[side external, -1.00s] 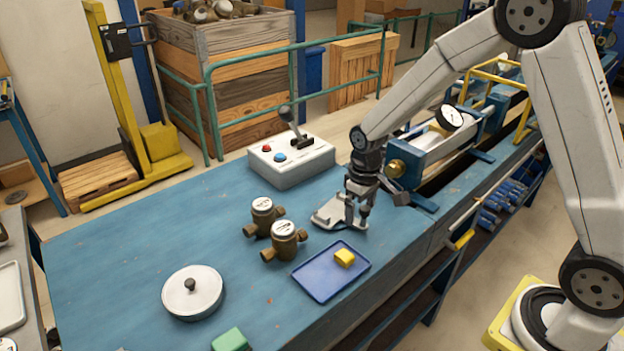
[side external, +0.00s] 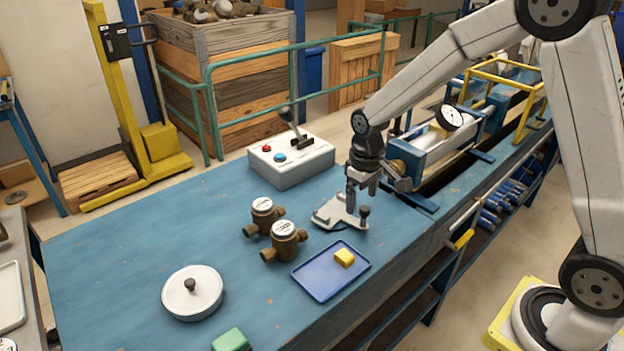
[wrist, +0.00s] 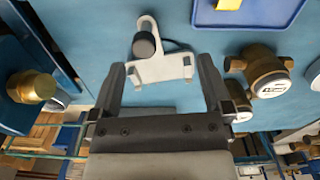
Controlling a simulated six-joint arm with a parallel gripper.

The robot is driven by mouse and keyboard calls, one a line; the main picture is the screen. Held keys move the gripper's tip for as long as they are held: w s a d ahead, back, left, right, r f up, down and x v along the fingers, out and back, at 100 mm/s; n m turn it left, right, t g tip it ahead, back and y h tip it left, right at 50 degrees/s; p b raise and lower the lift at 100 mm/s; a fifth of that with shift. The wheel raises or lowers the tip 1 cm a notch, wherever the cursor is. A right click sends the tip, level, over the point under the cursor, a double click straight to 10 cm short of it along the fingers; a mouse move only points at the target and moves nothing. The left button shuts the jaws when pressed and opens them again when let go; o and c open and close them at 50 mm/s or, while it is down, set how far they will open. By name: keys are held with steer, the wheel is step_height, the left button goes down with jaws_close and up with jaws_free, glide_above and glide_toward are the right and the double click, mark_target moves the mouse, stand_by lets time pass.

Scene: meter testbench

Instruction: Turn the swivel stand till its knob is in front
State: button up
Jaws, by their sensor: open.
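The swivel stand (side external: 328,213) is a light grey plate on the blue bench. Its dark upright knob (side external: 364,212) is at the plate's right, near end in the side view. In the wrist view the stand (wrist: 165,69) lies beyond my fingertips, with the knob (wrist: 145,44) toward the top of the picture. My gripper (side external: 361,192) is open and empty. It is just above the stand, and the knob is outside its jaws. My gripper hides part of the stand's far side.
Two brass meters (side external: 284,240) stand left of the stand. A blue tray (side external: 318,288) with a yellow block (side external: 344,257) lies in front. A control box (side external: 291,160) stands behind, and a machine with a brass fitting (wrist: 32,87) to the right. A white round lid (side external: 192,292) lies front left.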

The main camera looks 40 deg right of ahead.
mark_target(365, 208)
steer(key=shift+r, duration=1.15)
steer(key=shift+d+r, duration=0.45)
steer(key=shift+r, duration=0.2)
steer(key=shift+d+r, duration=0.45)
steer(key=shift+r, duration=0.2)
steer(key=shift+f, duration=0.15)
steer(key=shift+f, duration=2.75)
steer(key=shift+w+f, duration=0.1)
steer(key=shift+f, duration=1.05)
